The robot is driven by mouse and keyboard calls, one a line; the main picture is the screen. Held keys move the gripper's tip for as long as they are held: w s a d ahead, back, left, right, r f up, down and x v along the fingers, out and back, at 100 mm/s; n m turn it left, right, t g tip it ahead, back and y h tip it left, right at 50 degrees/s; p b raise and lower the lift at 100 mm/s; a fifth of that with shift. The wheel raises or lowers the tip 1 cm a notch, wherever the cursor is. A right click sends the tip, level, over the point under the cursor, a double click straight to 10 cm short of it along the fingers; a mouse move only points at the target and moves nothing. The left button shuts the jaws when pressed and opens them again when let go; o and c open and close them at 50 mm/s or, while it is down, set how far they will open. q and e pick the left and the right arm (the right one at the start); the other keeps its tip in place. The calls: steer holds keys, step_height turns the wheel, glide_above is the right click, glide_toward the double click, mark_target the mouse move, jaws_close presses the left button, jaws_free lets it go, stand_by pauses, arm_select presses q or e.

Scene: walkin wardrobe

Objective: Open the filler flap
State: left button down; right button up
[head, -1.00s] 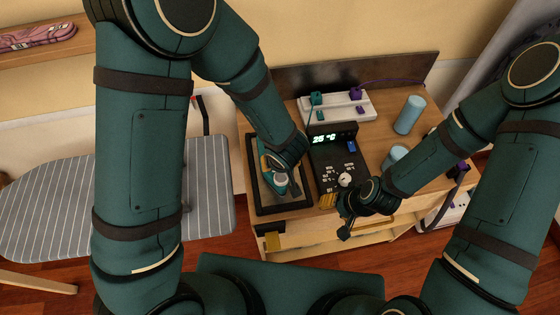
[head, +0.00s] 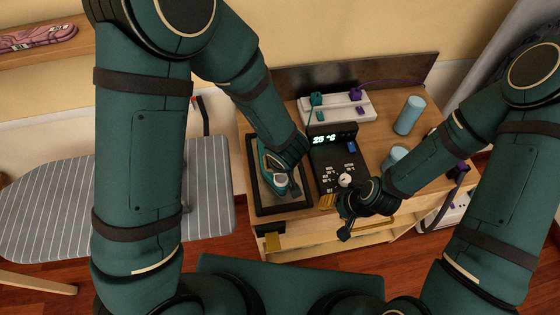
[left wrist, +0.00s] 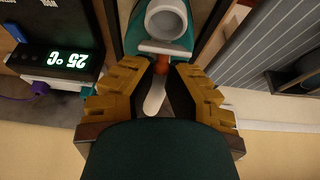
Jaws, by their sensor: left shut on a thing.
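A teal iron (head: 266,160) rests on a dark-rimmed tray (head: 250,185) at the left of the wooden cabinet top. In the left wrist view the iron (left wrist: 133,38) has a pale ring-shaped part (left wrist: 167,20) with a flat white lip below it. An orange piece and a white tongue show between my fingers. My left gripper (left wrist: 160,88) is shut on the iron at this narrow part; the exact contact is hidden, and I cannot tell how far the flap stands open. My right gripper (head: 344,228) hangs in front of the black control box; its jaws are unclear.
The black control box (head: 326,165) with a lit display and white knob stands right of the tray. Behind it is a white power strip (head: 335,105) with plugs. Blue cylinders (head: 409,115) stand to the right. A striped ironing board (head: 60,205) is at the left.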

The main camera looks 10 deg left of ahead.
arm_select(q)
steer(key=shift+s+f, duration=0.1)
stand_by(0.5)
steer(key=c, duration=0.9)
jaws_free()
steer(key=shift+c, duration=0.2)
steer(key=shift+r, duration=0.45)
steer(key=v, duration=1.1)
steer(key=shift+r, duration=0.1)
